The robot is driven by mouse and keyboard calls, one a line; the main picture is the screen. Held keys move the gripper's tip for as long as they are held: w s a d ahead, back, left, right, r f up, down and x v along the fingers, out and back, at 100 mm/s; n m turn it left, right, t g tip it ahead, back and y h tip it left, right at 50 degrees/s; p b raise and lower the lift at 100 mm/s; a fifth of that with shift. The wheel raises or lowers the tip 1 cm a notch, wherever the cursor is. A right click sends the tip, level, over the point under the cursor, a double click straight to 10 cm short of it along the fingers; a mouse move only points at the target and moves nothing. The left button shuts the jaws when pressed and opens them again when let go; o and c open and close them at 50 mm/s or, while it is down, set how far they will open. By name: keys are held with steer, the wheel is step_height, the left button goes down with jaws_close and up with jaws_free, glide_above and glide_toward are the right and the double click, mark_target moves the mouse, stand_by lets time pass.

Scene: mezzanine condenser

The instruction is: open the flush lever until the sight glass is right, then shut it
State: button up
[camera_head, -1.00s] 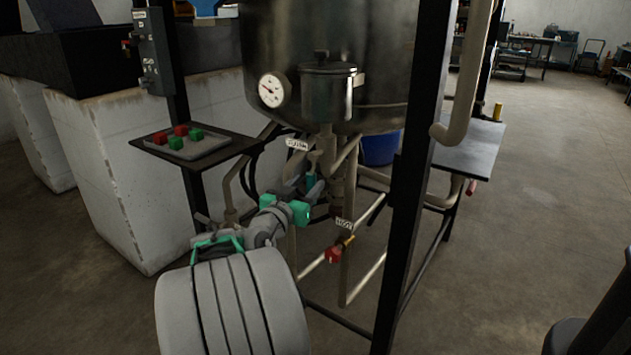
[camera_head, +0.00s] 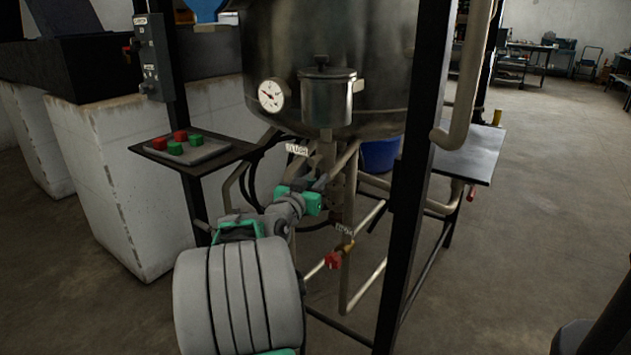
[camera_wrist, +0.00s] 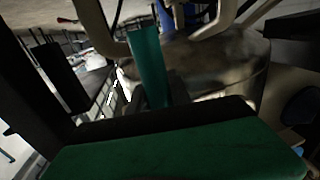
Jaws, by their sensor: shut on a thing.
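My gripper (camera_head: 320,182) is under the steel vessel, beside the tag that seems to read FLUSH (camera_head: 297,149). It is shut on the flush lever, whose teal handle (camera_wrist: 147,62) rises from between the dark fingers in the wrist view. In the head view the lever is hidden by my gripper and the pipes. A round white gauge (camera_head: 271,95) and a lidded metal pot (camera_head: 327,97) are on the front of the vessel (camera_head: 385,60). I cannot make out the sight glass or its contents.
A red-handled valve (camera_head: 333,260) with its own tag is low on the pipework. A black post (camera_head: 407,190) stands right of my gripper. A shelf with red and green buttons (camera_head: 175,148) is at left, and a blue bucket (camera_head: 380,155) is behind. Floor at right is open.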

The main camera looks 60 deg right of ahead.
jaws_close()
stand_by(0.8)
